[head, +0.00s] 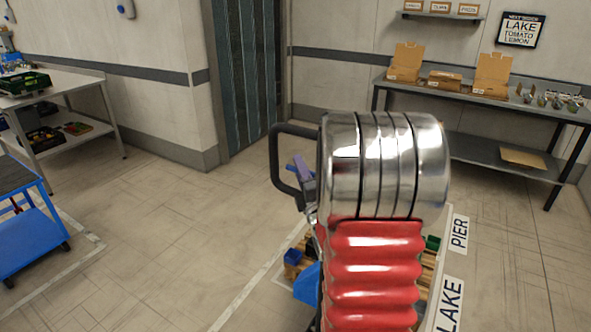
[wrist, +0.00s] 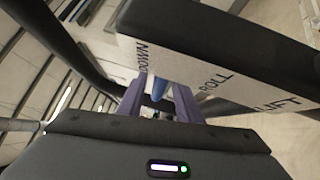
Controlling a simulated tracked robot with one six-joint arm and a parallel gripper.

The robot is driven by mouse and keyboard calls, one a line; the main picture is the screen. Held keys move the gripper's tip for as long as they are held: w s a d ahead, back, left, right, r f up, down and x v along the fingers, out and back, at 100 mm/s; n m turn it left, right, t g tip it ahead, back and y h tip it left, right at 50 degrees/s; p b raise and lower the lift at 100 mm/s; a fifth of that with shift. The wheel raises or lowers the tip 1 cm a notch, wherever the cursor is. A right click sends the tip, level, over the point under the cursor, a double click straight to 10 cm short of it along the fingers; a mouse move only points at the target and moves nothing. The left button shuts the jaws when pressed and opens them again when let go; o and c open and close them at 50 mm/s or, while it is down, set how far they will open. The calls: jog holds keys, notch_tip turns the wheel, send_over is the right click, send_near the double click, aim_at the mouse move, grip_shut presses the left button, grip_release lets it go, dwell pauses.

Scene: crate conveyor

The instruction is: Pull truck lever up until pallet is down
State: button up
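The pallet truck's black handle loop (head: 276,155) stands upright behind my arm in the head view. In the wrist view the dark handle bar (wrist: 235,45) crosses the upper right, with a pale label strip (wrist: 240,92) reading DOWN, ROLL and LIFT. My gripper (wrist: 160,88) shows two purple fingers, set apart, at the handle. One finger (head: 302,168) also shows inside the loop in the head view. A blue part (wrist: 160,87), perhaps the lever, shows between the fingers; I cannot tell if they touch it. The pallet (head: 292,270) is mostly hidden behind my arm.
A blue truck part (head: 307,284) and a small dark blue bin (head: 293,256) show near the pallet. Floor signs read PIER (head: 460,234) and LAKE (head: 450,306). A blue cart (head: 30,235) stands at left, a workbench (head: 470,95) at back right. Floor at left-centre is clear.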

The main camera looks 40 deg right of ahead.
jog(key=shift+a, duration=0.1)
grip_shut()
dwell(0.6)
